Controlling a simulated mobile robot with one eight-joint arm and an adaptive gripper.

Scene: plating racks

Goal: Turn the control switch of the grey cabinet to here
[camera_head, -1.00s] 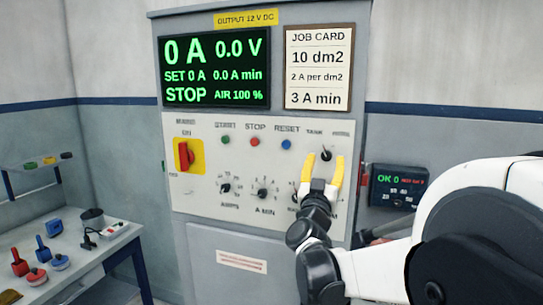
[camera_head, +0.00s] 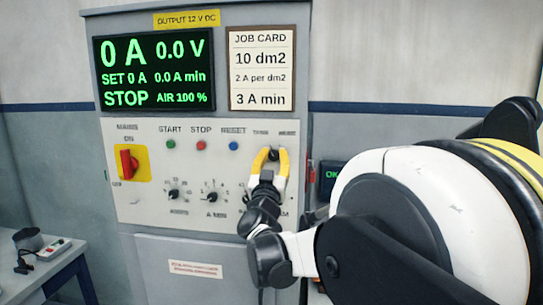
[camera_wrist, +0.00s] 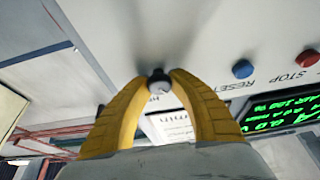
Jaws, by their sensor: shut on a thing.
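The grey cabinet (camera_head: 215,245) stands upright with a light control panel on its front. Its control switch is a small dark knob (camera_head: 274,154) at the panel's upper right, under labels that seem to read TANK and a second word too blurred to read. In the wrist view the knob (camera_wrist: 159,80) sits between the yellow fingertips. My gripper (camera_head: 270,155) is shut on the knob, and it also shows in the wrist view (camera_wrist: 160,78). The fingers partly cover the knob, so I cannot tell which way it points.
Start, stop and reset buttons (camera_head: 234,146) sit left of the knob. Dials (camera_head: 212,197) lie below, and a red mains switch (camera_head: 129,163) is at the far left. A display (camera_head: 153,72) and job card (camera_head: 262,68) are above. A table (camera_head: 45,268) stands at left.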

